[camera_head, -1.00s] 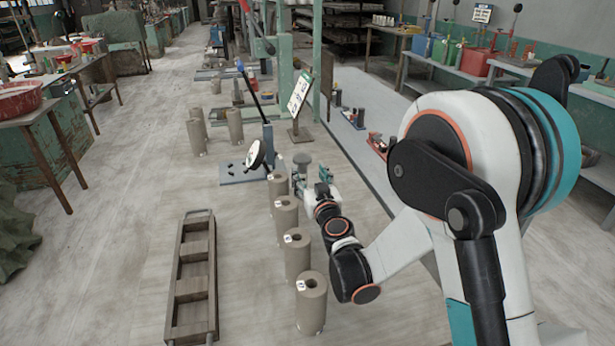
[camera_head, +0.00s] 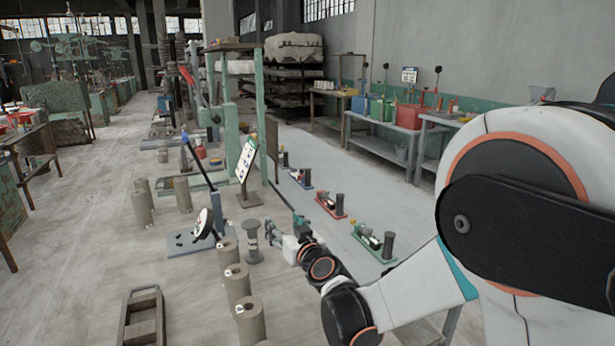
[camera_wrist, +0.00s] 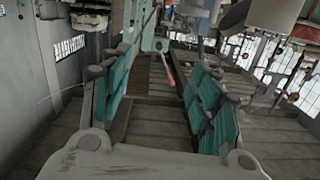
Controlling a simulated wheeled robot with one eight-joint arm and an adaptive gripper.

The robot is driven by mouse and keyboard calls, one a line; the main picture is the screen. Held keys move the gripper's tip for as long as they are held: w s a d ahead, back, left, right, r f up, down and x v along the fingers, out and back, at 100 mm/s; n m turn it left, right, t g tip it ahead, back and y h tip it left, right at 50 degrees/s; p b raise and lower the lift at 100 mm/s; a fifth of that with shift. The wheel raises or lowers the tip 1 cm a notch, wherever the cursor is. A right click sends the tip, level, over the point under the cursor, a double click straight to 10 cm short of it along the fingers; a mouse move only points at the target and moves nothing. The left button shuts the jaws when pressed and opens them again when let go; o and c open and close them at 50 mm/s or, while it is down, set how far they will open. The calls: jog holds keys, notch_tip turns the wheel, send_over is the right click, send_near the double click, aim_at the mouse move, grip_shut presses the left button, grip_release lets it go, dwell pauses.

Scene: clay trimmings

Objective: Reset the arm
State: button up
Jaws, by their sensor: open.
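My arm reaches from the right into the middle of the head view. My gripper (camera_head: 272,228) is small there, next to a grey flanged spool (camera_head: 253,242), which stands upright; I cannot tell whether they touch. In the wrist view my gripper (camera_wrist: 163,90) shows two teal-padded fingers spread wide apart. Nothing is held between them.
Several brown clay cylinders (camera_head: 250,319) stand in a row left of my arm. A wooden tray (camera_head: 128,320) lies at the lower left. A dial gauge stand (camera_head: 204,222) and a tilted sign board (camera_head: 246,160) are beyond.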

jog(key=s+d+r+m+g+h, duration=0.1)
jog(key=s+d+r, duration=0.2)
jog(key=s+d, duration=0.3)
jog(key=s+d+r+m+g+h, duration=0.1)
jog(key=s+d+r+g+h, duration=0.2)
jog(key=d, duration=0.5)
jog(key=s+d+f+g+h, duration=0.1)
jog(key=s+d, duration=0.3)
jog(key=s, duration=0.4)
jog(key=s+d+f+m+g+h, duration=0.1)
jog(key=s+d+f, duration=0.3)
jog(key=s, duration=0.5)
jog(key=s+d+f+m+g+h, duration=0.1)
jog(key=s+d+f+g, duration=0.1)
jog(key=s+d, duration=0.3)
jog(key=s+f, duration=0.1)
jog(key=s, duration=0.3)
jog(key=shift+h, duration=0.3)
